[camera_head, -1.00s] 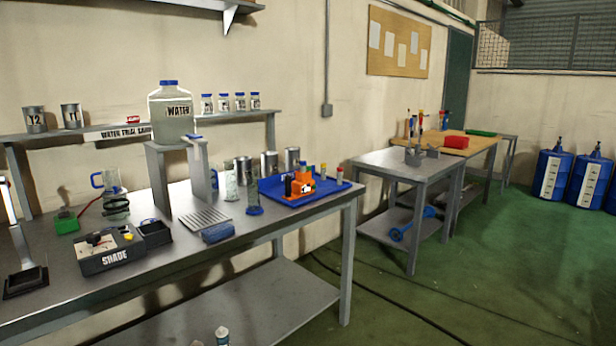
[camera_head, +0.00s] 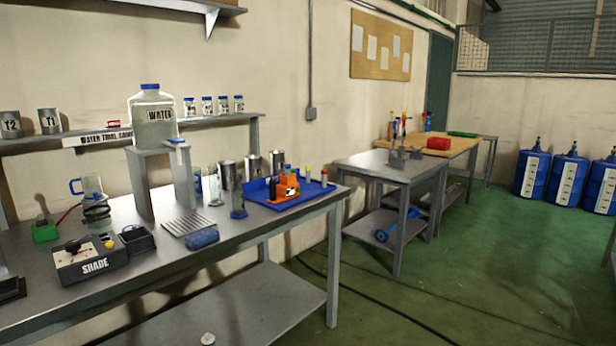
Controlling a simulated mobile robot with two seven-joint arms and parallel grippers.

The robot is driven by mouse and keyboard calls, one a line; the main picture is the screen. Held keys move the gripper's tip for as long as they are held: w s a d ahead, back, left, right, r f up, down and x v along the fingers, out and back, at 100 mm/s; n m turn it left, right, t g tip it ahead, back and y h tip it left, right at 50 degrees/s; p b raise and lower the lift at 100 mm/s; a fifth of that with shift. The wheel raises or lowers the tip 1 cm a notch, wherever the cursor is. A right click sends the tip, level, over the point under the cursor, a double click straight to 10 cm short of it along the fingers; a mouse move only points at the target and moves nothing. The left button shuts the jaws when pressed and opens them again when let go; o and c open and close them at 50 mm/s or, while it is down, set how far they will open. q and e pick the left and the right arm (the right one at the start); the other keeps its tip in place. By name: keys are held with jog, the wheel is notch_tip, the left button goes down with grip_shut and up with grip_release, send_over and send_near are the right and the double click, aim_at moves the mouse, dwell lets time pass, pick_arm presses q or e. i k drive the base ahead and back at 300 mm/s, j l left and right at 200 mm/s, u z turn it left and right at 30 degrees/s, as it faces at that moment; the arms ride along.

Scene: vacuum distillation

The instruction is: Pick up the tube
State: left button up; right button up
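Several tube-like items stand on the near steel table, and I cannot tell which one is the tube. A clear glass cylinder (camera_head: 215,187) stands near the middle of the table. A slimmer glass cylinder with a blue base (camera_head: 238,201) stands just to its right, beside the blue tray (camera_head: 262,187). Two small vials, one with a yellow cap (camera_head: 307,174) and one with a red cap (camera_head: 324,178), stand at the tray's right end. Neither of my grippers is clearly in view.
A WATER jug (camera_head: 153,125) stands on a grey stand behind. An orange device (camera_head: 286,188) sits in the tray.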

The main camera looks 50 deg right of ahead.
aim_at(287, 167)
jog(key=i+l+z, duration=0.15)
jog(key=z, duration=0.35)
jog(key=i+l+z, duration=0.1)
jog(key=z, duration=0.4)
jog(key=i+z, duration=0.25)
jog(key=z, duration=0.25)
